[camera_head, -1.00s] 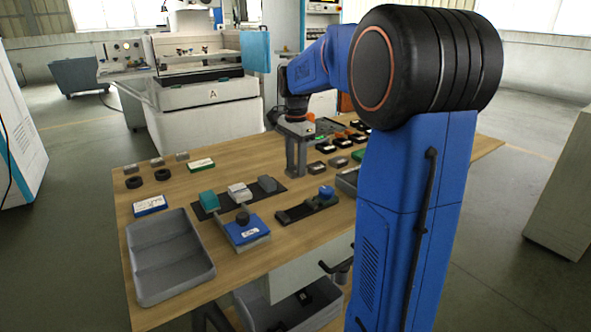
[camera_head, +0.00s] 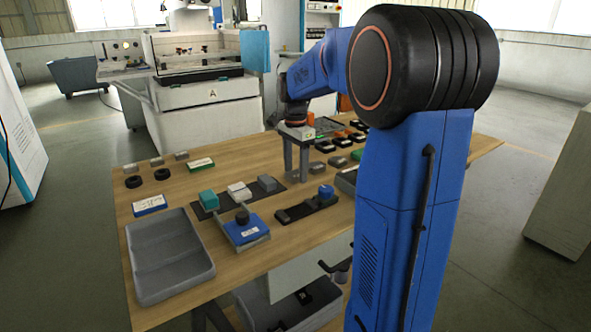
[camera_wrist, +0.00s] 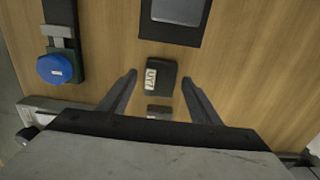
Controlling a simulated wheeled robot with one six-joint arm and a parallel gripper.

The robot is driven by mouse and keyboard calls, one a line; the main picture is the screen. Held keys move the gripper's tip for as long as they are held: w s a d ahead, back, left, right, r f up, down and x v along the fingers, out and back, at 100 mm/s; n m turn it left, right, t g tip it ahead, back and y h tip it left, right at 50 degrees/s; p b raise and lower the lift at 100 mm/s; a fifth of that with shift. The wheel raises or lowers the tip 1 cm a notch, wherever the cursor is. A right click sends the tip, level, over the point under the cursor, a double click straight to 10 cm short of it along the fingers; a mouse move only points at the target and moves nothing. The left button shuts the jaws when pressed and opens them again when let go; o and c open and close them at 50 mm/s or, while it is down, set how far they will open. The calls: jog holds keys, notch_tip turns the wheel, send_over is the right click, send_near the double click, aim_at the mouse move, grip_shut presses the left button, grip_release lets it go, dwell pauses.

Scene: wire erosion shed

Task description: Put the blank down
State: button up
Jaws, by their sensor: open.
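A small dark block with a white label (camera_wrist: 158,76), apparently the blank, lies on the wooden table in the wrist view. My gripper (camera_wrist: 160,79) is open, with one finger to each side of this block in the picture and gaps on both sides. Nothing is held between the fingers. A second small dark piece (camera_wrist: 159,112) shows nearer the palm, partly hidden by my gripper. In the head view my gripper (camera_head: 296,160) points down over the middle of the table; the block under it cannot be made out there.
A dark-framed tray (camera_wrist: 172,35) and a rail with a blue round knob (camera_wrist: 55,69) lie close by. Several dark blocks stand right of my gripper, one here (camera_head: 317,167). A grey two-part bin (camera_head: 142,270) stands at the table's left front. Bare wood (camera_head: 120,213) shows at left.

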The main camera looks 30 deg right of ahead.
aim_at(296, 174)
notch_tip(296, 174, up, 12)
dwell(0.5)
dwell(0.5)
